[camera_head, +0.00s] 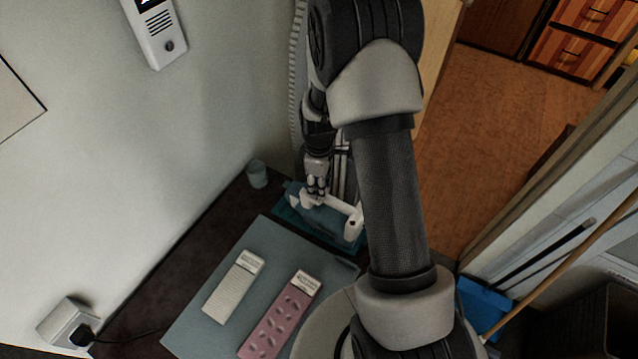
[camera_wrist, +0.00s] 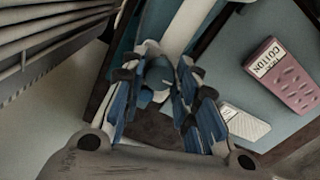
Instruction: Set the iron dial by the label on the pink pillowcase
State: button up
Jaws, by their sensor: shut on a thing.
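The pink pillowcase (camera_head: 275,325) lies folded on the grey-blue cloth, with a white label (camera_head: 307,281) at its far end. In the wrist view the pillowcase (camera_wrist: 297,85) shows at the right, and its label (camera_wrist: 265,58) reads "COTTON", with smaller print I cannot read. The iron (camera_head: 335,219), with a white handle, sits in a teal tray (camera_head: 293,228) at the back of the counter. My gripper (camera_head: 316,193) is over the iron. In the wrist view my gripper (camera_wrist: 158,82) is shut on a small grey-blue knob, seemingly the iron dial (camera_wrist: 158,70). Its setting marks are hidden.
A pale folded cloth (camera_head: 233,287) with a label lies left of the pillowcase on the grey-blue cloth (camera_head: 205,330). A small cup (camera_head: 257,174) stands by the wall. A plugged-in socket (camera_head: 67,322) is at lower left. A ribbed panel (camera_wrist: 50,50) is close beside my gripper.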

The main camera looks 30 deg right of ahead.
jog(key=m, duration=0.3)
jog(key=shift+m, duration=0.4)
jog(key=shift+m+p, duration=0.3)
jog(key=shift+m, duration=1.4)
jog(key=o, duration=1.1)
jog(key=shift+c, duration=0.2)
jog(key=shift+r, duration=0.1)
notch_tip(320, 180, up, 12)
